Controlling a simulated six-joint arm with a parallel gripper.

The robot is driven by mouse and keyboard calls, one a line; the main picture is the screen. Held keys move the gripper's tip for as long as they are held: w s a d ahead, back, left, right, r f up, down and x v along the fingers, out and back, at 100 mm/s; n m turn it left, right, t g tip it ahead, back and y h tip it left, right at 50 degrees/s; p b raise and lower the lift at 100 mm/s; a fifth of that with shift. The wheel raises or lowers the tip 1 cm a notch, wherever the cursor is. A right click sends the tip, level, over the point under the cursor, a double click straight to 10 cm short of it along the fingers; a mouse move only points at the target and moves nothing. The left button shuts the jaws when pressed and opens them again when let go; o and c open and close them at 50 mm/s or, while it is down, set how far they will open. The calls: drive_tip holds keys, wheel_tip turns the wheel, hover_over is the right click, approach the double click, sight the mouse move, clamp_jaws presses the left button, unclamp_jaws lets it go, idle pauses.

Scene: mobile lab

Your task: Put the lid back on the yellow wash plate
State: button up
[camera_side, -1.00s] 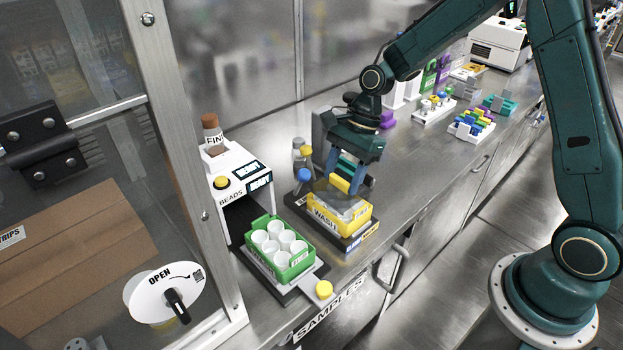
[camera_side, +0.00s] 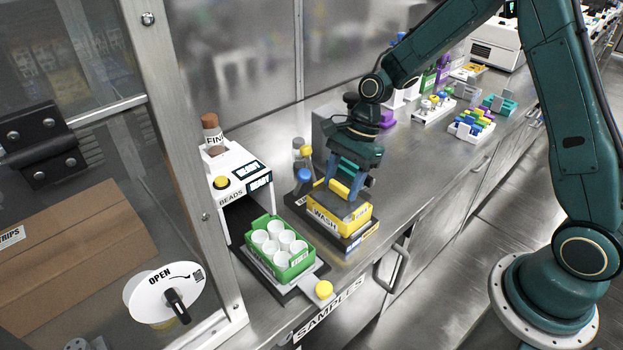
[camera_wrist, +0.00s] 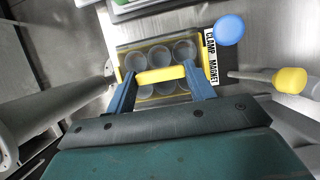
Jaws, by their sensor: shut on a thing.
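The yellow wash plate (camera_side: 358,222) stands on a dark base marked as a clamp magnet, near the front of the bench. My gripper (camera_side: 342,190) is directly above it, pointing down, with its blue fingers shut on the yellow handle of the lid (camera_side: 346,209). The greyish, see-through lid lies over the plate's top; any small gap between them is hard to tell. In the wrist view the yellow handle (camera_wrist: 160,75) spans between the two fingers. Several round wells show around it, within the yellow plate's outline. The near part of the plate is hidden by my gripper.
A green rack of white cups (camera_side: 290,262) stands close to the left, before the white beads unit (camera_side: 232,170). A blue knob (camera_side: 304,175) and yellow knob (camera_side: 306,150) are just behind the plate. Racks stand farther right; bare bench lies between.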

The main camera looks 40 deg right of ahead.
drive_tip(key=shift+f, duration=0.75)
drive_tip(key=o, duration=1)
drive_tip(key=shift+o, duration=0.2)
drive_tip(key=shift+r, duration=0.1)
drive_tip(key=v, duration=1.3)
drive_tip(key=shift+d+r, duration=0.15)
drive_tip(key=shift+r, duration=0.1)
